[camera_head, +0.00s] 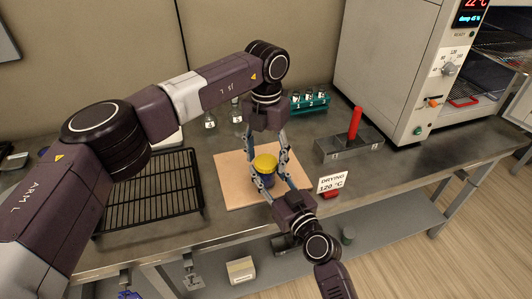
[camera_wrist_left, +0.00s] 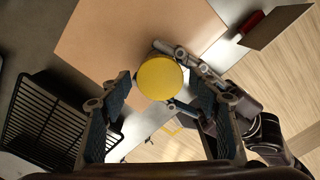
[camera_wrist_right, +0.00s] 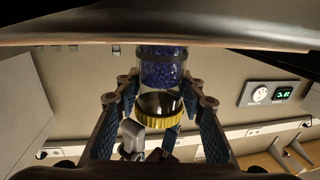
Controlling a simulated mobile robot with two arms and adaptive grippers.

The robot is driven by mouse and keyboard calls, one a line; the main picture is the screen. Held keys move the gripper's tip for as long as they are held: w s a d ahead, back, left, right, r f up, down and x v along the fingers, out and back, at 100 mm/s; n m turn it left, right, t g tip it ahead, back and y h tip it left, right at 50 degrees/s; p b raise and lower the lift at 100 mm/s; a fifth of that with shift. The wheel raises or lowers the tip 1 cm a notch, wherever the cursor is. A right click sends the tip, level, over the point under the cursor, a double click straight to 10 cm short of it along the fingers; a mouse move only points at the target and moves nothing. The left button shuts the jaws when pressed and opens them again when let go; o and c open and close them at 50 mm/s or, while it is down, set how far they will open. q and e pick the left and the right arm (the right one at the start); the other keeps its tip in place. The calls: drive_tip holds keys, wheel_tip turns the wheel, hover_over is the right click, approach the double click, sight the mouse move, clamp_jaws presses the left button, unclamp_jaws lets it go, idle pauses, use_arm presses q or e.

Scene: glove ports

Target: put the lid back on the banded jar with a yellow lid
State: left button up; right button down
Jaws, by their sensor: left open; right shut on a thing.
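The banded jar (camera_wrist_right: 160,75) is clear glass with blue beads and a dark band, and appears inverted in the right wrist view. Its yellow lid (camera_head: 265,163) sits at the jar's mouth; I cannot tell if it is fully seated. The lid's round top (camera_wrist_left: 160,78) faces the left wrist camera. My right gripper (camera_head: 271,182) is shut on the jar from the front right, a finger on each side. My left gripper (camera_head: 268,160) points down from above, open, with its fingers apart around the lid. The jar's base is partly hidden in the head view.
A beige mat (camera_head: 236,190) lies under the jar. A black wire rack (camera_head: 150,195) is at left. A teal vial rack (camera_head: 310,102) and small bottles stand behind. A grey block with a red handle (camera_head: 355,122), a drying sign (camera_head: 333,182) and an oven (camera_head: 400,60) are at right.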

use_arm(q)
drive_tip(key=c, duration=1.2)
drive_tip(key=o, duration=1.3)
drive_tip(key=shift+o, duration=0.2)
wheel_tip(320, 180, up, 12)
use_arm(e)
drive_tip(key=c, duration=1.2)
unclamp_jaws()
